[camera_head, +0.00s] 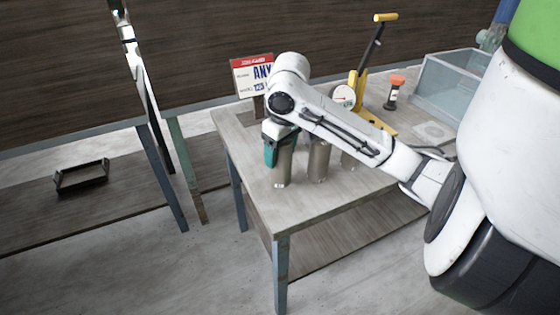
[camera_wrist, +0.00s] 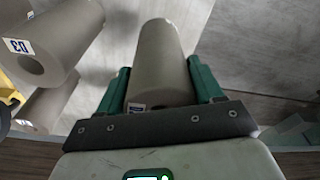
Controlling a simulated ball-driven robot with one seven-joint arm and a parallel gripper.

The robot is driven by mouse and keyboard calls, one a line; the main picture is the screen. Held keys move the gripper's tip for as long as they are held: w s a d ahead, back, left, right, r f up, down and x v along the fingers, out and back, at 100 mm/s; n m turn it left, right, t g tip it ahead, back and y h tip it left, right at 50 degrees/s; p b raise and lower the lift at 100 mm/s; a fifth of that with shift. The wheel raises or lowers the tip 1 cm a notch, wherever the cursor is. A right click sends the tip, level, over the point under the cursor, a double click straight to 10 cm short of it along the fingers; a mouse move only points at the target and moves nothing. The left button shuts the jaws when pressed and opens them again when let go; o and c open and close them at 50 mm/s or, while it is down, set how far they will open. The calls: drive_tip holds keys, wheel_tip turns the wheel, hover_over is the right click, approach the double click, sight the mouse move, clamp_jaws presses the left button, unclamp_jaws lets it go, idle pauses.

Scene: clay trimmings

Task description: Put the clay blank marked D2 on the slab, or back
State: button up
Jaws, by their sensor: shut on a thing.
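My gripper (camera_head: 275,148) is shut on a grey-brown clay cylinder (camera_head: 283,170) near the table's left front part. In the wrist view the same cylinder (camera_wrist: 160,55) sits between the green fingers (camera_wrist: 160,78). Its small label is partly hidden and I cannot read it. The cylinder is upright; I cannot tell whether its base touches the table. A blank marked D3 (camera_wrist: 70,35) stands apart on the left in the wrist view, with another blank (camera_wrist: 50,102) partly hidden below it. The head view shows two blanks (camera_head: 319,160) (camera_head: 348,156) behind my arm. I cannot identify the slab for certain.
A pale square plate (camera_head: 433,132) lies on the table (camera_head: 310,205) at the right. A sign (camera_head: 253,78), a yellow lever tool (camera_head: 357,92), an orange-topped item (camera_head: 394,92) and a glass box (camera_head: 450,85) stand behind. A dark tray (camera_head: 82,177) sits on the left bench.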

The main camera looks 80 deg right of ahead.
drive_tip(key=shift+w+f, duration=0.1)
drive_tip(key=shift+f, duration=1.45)
drive_tip(key=shift+f, duration=0.15)
drive_tip(key=o, duration=1.7)
